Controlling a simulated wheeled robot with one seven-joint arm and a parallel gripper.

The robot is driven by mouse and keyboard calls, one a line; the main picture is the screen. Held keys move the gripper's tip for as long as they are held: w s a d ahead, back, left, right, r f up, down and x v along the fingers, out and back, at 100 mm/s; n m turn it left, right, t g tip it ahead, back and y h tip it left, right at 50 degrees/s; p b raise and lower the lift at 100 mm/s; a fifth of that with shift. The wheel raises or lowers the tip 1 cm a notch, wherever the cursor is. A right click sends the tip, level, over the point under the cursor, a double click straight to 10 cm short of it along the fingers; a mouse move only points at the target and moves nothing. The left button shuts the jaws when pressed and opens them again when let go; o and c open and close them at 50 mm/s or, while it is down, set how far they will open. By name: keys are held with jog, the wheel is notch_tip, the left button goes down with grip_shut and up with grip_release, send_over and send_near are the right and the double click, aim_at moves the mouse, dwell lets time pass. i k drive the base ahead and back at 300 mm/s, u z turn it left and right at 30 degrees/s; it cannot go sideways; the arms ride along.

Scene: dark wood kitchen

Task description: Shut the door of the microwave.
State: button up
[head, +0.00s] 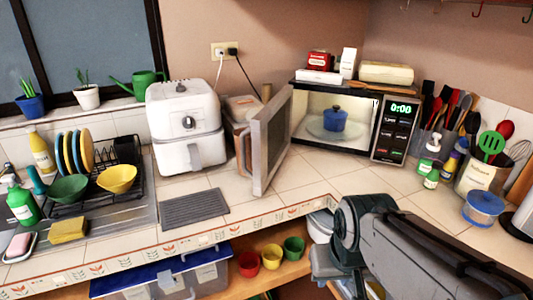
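The microwave (343,85) stands on the tiled counter at the back right, with its lit clock and buttons on the right side. Its door (267,140) hangs open from the left side and sticks out towards the counter's front edge. A blue lidded pot (334,119) sits on the glass plate (316,131) inside. My arm (400,240) shows at the lower right, below and in front of the microwave, apart from the door. I cannot make out my gripper's fingers.
A white air fryer (186,125) stands left of the door, with a toaster-like box (238,112) behind the door. Bottles (430,155) and utensil holders (483,177) stand to the right. The counter in front of the microwave (345,172) is clear. Small boxes lie on top of it.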

aim_at(271, 129)
jog(key=k, duration=0.7)
jog(key=u, duration=1.8)
jog(key=i, duration=1.8)
jog(key=z, duration=2.3)
jog(key=i, duration=0.35)
jog(key=z, duration=0.05)
